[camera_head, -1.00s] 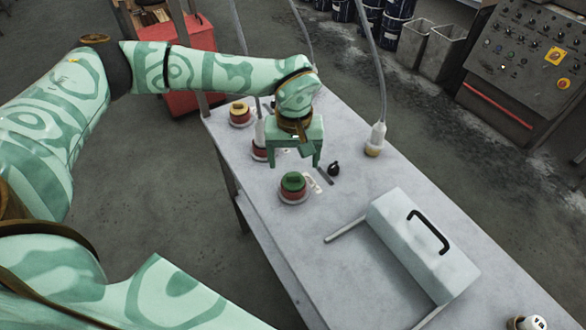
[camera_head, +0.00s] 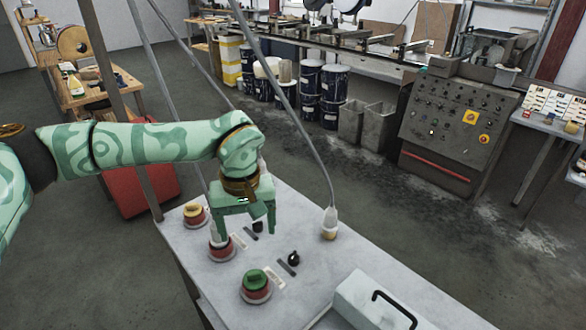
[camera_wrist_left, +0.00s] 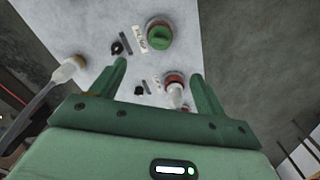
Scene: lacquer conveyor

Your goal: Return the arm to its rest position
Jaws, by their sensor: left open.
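My left gripper (camera_head: 243,222), green and patterned like its arm, is open and empty. It hangs above the grey table (camera_head: 215,295), pointing down. In the left wrist view its fingers (camera_wrist_left: 160,72) stand wide apart with nothing gripped between them. A green button on a red base (camera_head: 256,287) lies nearer the camera than the gripper. It also shows beyond the fingers in the left wrist view (camera_wrist_left: 159,37). A red-based button (camera_head: 221,250) is partly hidden by a white plug and the left finger. My right gripper is not in view.
A yellow button (camera_head: 194,214) sits at the table's left corner. Black knobs (camera_head: 293,259) stand near the buttons. A white plug (camera_head: 330,222) hangs from a cable. A white box (camera_head: 365,303) with a black handle lies at the front. A control cabinet (camera_head: 455,125) stands behind right.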

